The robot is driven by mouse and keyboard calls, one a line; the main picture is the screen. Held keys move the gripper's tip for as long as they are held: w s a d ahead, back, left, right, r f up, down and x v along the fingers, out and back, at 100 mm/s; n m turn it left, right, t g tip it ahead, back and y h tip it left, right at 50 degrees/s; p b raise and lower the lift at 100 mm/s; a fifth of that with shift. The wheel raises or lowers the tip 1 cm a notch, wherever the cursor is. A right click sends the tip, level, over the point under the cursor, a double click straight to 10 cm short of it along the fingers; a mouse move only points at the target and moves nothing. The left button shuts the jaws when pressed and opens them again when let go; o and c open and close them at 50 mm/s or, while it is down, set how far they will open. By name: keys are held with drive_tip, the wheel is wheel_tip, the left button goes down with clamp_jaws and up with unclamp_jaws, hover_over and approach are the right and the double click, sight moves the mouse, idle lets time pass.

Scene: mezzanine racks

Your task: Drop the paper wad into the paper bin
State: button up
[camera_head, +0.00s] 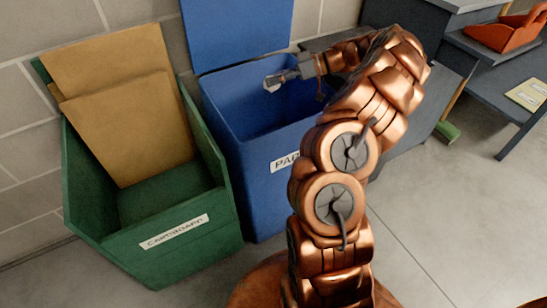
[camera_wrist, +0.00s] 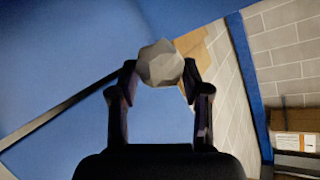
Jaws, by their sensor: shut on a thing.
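The paper wad (camera_wrist: 161,65) is a small faceted whitish lump between my fingertips in the wrist view. My gripper (camera_wrist: 160,78) is shut on it. In the head view my gripper (camera_head: 276,80) reaches in from the right, over the opening of the blue paper bin (camera_head: 262,186), and the wad (camera_head: 272,86) shows at its tip. The bin is open-topped, with a partly hidden label on its front and a blue panel upright behind it. Blue surfaces fill much of the wrist view behind the wad. My arm hides the bin's right side.
A green cardboard bin (camera_head: 190,256) with brown cardboard sheets (camera_head: 125,105) stands left of the blue bin. A grey block wall is behind. At right are a dark table with a yellow paper (camera_head: 527,94) and a red-orange tray (camera_head: 503,33). Floor at lower right is clear.

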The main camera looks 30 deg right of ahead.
drive_tip(key=o, duration=0.9)
wheel_tip(320, 180, up, 10)
idle(0.4)
idle(0.3)
